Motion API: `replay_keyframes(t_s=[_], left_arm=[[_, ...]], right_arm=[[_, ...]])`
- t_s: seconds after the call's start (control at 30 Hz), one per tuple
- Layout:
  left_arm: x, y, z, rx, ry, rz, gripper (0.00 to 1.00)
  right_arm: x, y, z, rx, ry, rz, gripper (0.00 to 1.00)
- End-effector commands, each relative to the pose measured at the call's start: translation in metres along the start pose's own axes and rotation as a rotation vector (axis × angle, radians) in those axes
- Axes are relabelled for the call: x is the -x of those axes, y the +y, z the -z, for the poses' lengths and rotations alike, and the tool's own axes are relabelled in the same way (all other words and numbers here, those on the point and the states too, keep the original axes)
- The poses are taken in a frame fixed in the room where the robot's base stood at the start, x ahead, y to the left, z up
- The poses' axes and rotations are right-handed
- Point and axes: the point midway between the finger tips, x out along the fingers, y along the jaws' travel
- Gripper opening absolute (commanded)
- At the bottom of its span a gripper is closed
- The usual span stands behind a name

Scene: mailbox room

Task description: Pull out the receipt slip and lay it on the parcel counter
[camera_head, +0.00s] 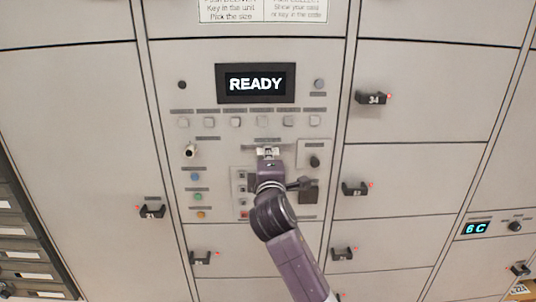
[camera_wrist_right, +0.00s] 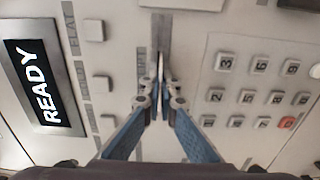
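My right gripper (camera_head: 268,153) is at the locker panel, just below the row of small square buttons. In the right wrist view its two fingers (camera_wrist_right: 160,88) are closed together at the panel face. A thin pale sliver, which looks like the receipt slip (camera_wrist_right: 161,66) seen edge-on, shows between the fingertips. The fingers hide most of it, and I cannot tell how far it sticks out of the panel. The parcel counter is not in view. My left gripper is not in view.
The display (camera_head: 255,83) reads READY. A keypad (camera_wrist_right: 255,95) lies right of the fingers in the right wrist view, partly behind my arm in the head view. Locker doors with black handles, such as number 34 (camera_head: 373,98), surround the panel. A key-like knob (camera_head: 191,150) protrudes at left.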

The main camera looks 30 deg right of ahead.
Motion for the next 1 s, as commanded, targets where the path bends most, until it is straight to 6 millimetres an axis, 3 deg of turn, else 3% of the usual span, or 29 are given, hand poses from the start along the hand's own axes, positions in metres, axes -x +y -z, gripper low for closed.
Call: replay_keyframes(t_s=[1.0], left_arm=[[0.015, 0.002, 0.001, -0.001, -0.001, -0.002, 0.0]], right_arm=[[0.055, 0.0, 0.001, 0.0, 0.001, 0.001, 0.0]])
